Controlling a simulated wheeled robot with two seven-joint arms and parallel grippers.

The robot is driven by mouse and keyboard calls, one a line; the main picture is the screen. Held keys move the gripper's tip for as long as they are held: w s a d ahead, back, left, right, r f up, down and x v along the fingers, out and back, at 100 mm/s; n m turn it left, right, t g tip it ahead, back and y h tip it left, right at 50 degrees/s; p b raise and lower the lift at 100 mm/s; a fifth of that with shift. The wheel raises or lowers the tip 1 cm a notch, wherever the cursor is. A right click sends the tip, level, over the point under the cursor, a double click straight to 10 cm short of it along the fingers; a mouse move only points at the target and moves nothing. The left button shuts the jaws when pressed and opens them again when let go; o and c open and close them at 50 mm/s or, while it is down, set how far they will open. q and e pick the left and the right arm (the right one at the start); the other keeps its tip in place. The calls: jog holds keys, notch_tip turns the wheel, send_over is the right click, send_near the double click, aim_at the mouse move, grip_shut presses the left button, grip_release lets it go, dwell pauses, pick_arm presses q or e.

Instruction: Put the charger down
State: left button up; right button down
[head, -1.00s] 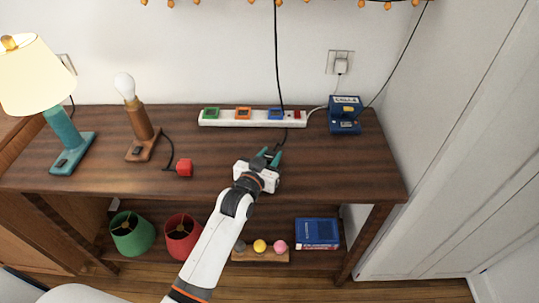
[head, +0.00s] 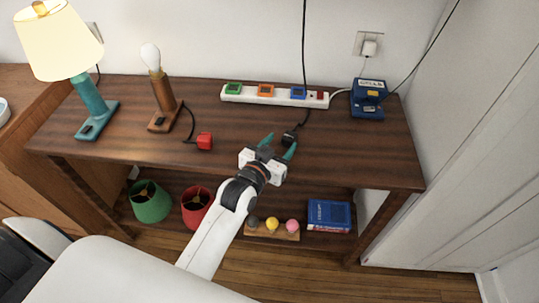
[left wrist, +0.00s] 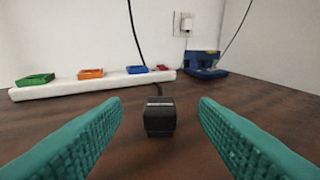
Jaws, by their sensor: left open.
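The charger is a small black block (head: 289,139) with a black cord, resting on the dark wooden table (head: 340,150) in front of the power strip. In the left wrist view the charger (left wrist: 160,116) sits centred between and beyond the teal fingertips, with a gap on each side. My left gripper (head: 279,143) is open and empty, just on the near side of the charger. Its fingers also show in the left wrist view (left wrist: 160,125). My right gripper is not in view.
A white power strip (head: 245,97) with green, orange and blue sockets lies behind the charger. A blue device (head: 368,108) stands at right. Free tabletop lies right of the charger.

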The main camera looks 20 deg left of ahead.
pick_arm(q)
jog(key=s, duration=0.4)
jog(key=s+r, duration=0.1)
jog(key=shift+s+a, duration=0.35)
jog(key=shift+s, duration=0.05)
